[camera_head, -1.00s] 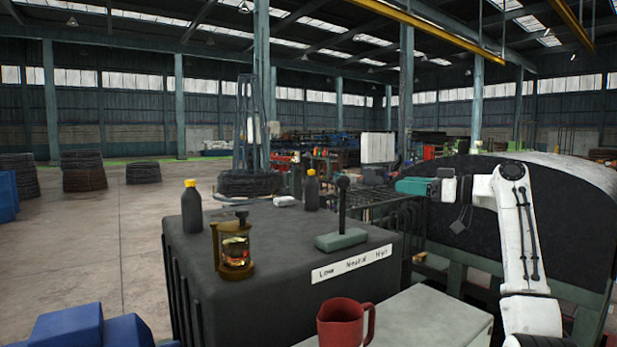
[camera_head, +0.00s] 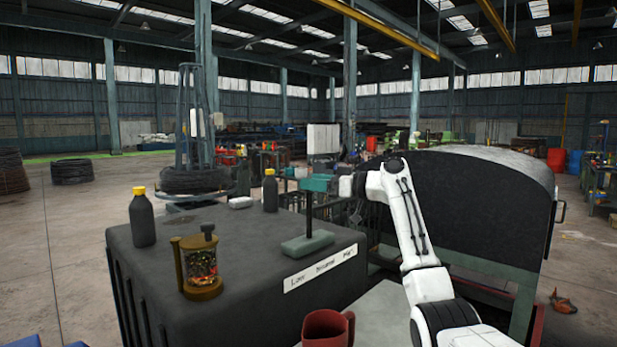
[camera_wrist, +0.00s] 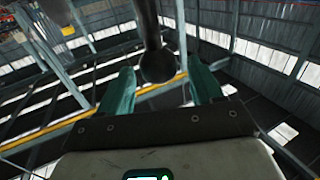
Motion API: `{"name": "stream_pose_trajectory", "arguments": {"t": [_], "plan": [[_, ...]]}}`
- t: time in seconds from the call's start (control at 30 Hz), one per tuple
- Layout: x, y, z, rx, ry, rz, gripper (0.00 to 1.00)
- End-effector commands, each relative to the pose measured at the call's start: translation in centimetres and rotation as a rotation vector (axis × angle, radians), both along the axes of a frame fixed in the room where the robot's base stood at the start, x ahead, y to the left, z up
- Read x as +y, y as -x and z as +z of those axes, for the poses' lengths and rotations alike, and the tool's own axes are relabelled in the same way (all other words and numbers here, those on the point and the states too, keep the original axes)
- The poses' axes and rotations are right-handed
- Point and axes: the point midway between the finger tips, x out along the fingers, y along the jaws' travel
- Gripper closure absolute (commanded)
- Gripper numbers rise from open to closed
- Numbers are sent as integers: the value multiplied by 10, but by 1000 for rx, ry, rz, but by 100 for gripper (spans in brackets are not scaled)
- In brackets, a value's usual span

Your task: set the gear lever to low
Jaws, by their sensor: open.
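The gear lever (camera_head: 308,213) stands about upright on its grey-green base (camera_head: 305,244), near the middle of it, on the dark box top. A white label (camera_head: 320,268) on the front edge reads Low, Neutral, High from left to right. My gripper (camera_head: 309,184) is at the lever's top, and its teal fingers hide the knob in the head view. In the wrist view, the dark round knob (camera_wrist: 157,67) sits between the tips of my open gripper (camera_wrist: 160,76), with visible gaps on both sides.
A lantern-like brass and glass vessel (camera_head: 202,270), two dark bottles with yellow caps (camera_head: 142,220) (camera_head: 270,193) and a small white object (camera_head: 240,202) stand on the dark box (camera_head: 225,305). A red mug (camera_head: 327,328) is in front. A large dark drum (camera_head: 480,205) is right.

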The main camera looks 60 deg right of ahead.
Motion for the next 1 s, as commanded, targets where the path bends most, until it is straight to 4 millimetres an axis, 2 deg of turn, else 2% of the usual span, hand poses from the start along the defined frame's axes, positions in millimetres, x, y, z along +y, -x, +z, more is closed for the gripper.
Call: {"name": "stream_pose_trajectory", "arguments": {"t": [0.2,0.53,1.0], "plan": [[3,-18,1,0,0,0,35],[3,-21,0,0,0,0,36],[3,-20,0,0,0,0,81]]}}
